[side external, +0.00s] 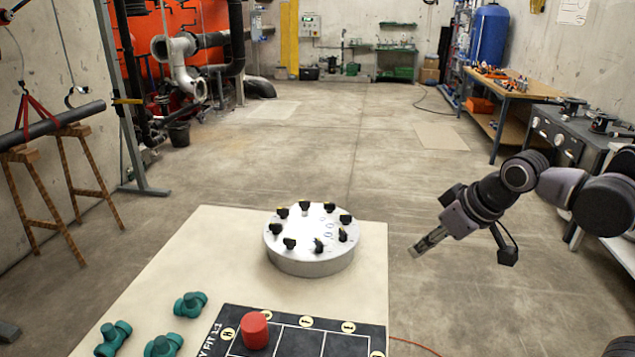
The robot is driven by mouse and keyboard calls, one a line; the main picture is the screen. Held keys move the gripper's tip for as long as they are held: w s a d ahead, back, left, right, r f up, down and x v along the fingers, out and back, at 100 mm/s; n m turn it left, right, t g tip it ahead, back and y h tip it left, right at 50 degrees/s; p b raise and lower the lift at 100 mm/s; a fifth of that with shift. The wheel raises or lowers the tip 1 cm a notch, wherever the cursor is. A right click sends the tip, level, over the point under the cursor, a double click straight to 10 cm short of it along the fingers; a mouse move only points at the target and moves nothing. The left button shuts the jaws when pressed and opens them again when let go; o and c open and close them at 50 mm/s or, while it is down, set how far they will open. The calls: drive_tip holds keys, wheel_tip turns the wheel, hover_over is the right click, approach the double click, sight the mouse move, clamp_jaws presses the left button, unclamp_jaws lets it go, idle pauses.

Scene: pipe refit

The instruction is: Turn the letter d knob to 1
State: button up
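A round grey dial drum (310,265) stands on the pale table. Several black knobs (289,243) with small yellow marks sit in a ring on its top. Faint blue marks show on the top face between the knobs, too small to read. I cannot tell which knob is the letter d knob or what it is set to. My gripper (420,248) hangs to the right of the drum, beyond the table's right edge, pointing down and left. It is apart from all knobs. I see it from the side, so its opening is unclear.
On the pale table (215,258), a black board (300,343) with round yellow labels lies in front of the drum, with a red cylinder (255,331) on it. Several teal pipe fittings (190,304) lie to the left. Bare table surrounds the drum.

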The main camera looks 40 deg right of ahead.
drive_tip(key=w+d+r+n+g, duration=0.2)
drive_tip(key=w+r, duration=0.5)
drive_tip(key=w, duration=0.5)
drive_tip(key=n+g, duration=0.5)
drive_tip(key=n, duration=0.1)
hover_over(346, 215)
wheel_tip(346, 215, down, 11)
drive_tip(key=shift+f, duration=4.85)
clamp_jaws()
